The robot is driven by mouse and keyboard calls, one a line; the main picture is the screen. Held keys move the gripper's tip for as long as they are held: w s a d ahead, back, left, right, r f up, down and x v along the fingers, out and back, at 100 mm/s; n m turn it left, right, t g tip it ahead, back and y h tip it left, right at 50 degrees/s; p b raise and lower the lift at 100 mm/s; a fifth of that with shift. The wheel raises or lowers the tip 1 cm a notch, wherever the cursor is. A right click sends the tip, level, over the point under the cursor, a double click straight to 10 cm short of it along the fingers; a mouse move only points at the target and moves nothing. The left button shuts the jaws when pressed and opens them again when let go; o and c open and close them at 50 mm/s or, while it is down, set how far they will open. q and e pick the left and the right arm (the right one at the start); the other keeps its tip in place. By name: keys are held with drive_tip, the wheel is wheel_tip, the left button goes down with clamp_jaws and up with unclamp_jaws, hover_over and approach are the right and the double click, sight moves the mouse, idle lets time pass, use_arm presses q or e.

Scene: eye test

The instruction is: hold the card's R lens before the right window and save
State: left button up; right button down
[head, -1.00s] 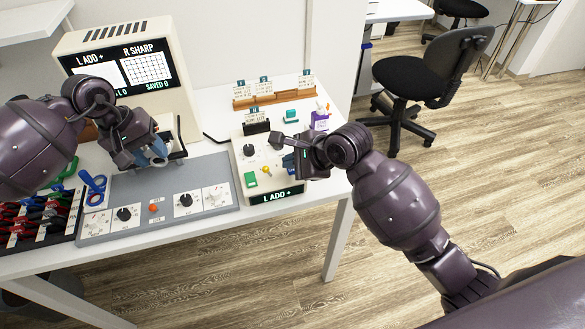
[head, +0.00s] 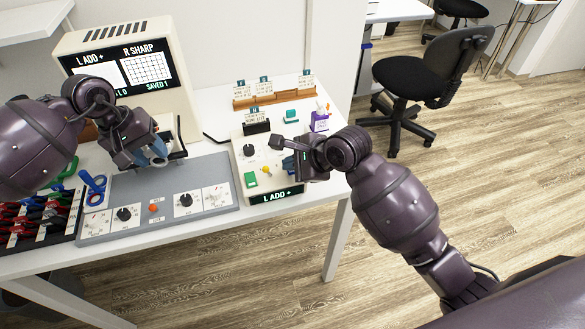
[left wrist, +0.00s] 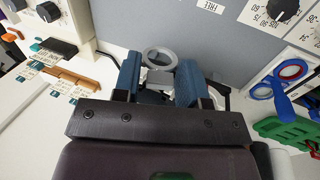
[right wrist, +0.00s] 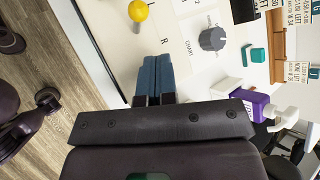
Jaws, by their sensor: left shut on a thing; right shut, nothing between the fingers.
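My left gripper (head: 160,153) is shut on a grey ring lens (left wrist: 152,54), gripped at its lower part in the left wrist view. It is in front of the cream tester (head: 180,85). The tester's screen (head: 148,68) reads "L ADD +", "R SHARP" and "SAVED 1"; the right window shows a sharp grid, and my arm partly covers the left one. My right gripper (right wrist: 155,62) is shut and empty over the console (head: 245,185), near its yellow knob (right wrist: 137,11). The console display (head: 277,197) reads "L ADD +". A card (head: 256,116) stands in a dark holder behind; its text is partly unreadable.
A grey panel (head: 135,182) with dials lies in front of the tester. A rack of coloured lenses (head: 40,215) and a blue-handled lens (head: 94,185) are at left. A wooden card rail (head: 275,99), a teal block (head: 291,116) and a purple bottle (head: 319,121) stand behind the console.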

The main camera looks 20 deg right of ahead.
sight(292, 172)
drive_tip(key=shift+r, duration=0.75)
drive_tip(key=shift+r, duration=2.5)
drive_tip(key=shift+d, duration=0.1)
drive_tip(key=v, duration=1.2)
drive_tip(key=shift+r, duration=0.1)
